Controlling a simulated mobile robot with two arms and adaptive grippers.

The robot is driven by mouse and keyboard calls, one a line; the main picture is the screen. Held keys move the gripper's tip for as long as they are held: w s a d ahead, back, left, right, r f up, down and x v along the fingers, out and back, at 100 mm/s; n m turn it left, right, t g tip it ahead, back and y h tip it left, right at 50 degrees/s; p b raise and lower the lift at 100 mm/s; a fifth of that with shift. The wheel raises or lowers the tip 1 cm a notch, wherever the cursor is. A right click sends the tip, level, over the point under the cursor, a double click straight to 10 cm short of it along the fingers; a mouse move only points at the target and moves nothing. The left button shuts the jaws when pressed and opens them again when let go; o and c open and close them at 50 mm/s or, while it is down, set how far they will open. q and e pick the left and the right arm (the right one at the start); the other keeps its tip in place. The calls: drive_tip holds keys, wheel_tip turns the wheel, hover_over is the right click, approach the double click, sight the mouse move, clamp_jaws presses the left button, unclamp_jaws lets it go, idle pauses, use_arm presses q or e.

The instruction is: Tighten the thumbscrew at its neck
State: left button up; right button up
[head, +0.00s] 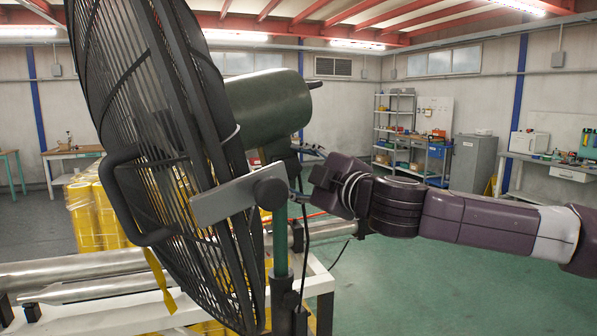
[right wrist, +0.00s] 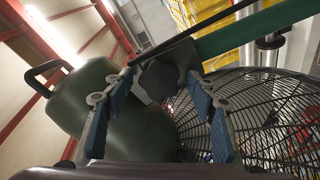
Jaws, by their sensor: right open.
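The large fan has a black wire grille (head: 150,130), a dark green motor housing (head: 268,108) and a green pole (head: 280,240). In the right wrist view the thumbscrew (right wrist: 158,80) is a dark lobed knob at the neck, beside the motor housing (right wrist: 95,110). My right gripper (head: 302,178) reaches the neck from the right. Its blue-grey fingers are apart, one on each side of the knob; I cannot tell whether they touch it. The thumbscrew is hard to make out in the head view. My left gripper is not in view.
A white-framed stand with metal rollers (head: 90,285) is below the fan. Yellow rolls (head: 85,215) stand behind the grille. A black cable hangs by the pole. A shelf (head: 393,125), a grey cabinet (head: 473,160) and workbenches line the walls. The green floor at right is clear.

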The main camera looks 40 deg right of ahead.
drive_tip(key=shift+s, duration=0.1)
drive_tip(key=shift+s+d, duration=0.1)
drive_tip(key=shift+s, duration=1.5)
drive_tip(key=shift+s+d+r, duration=0.1)
drive_tip(key=shift+s, duration=0.45)
approach(293, 167)
drive_tip(key=shift+s, duration=1.25)
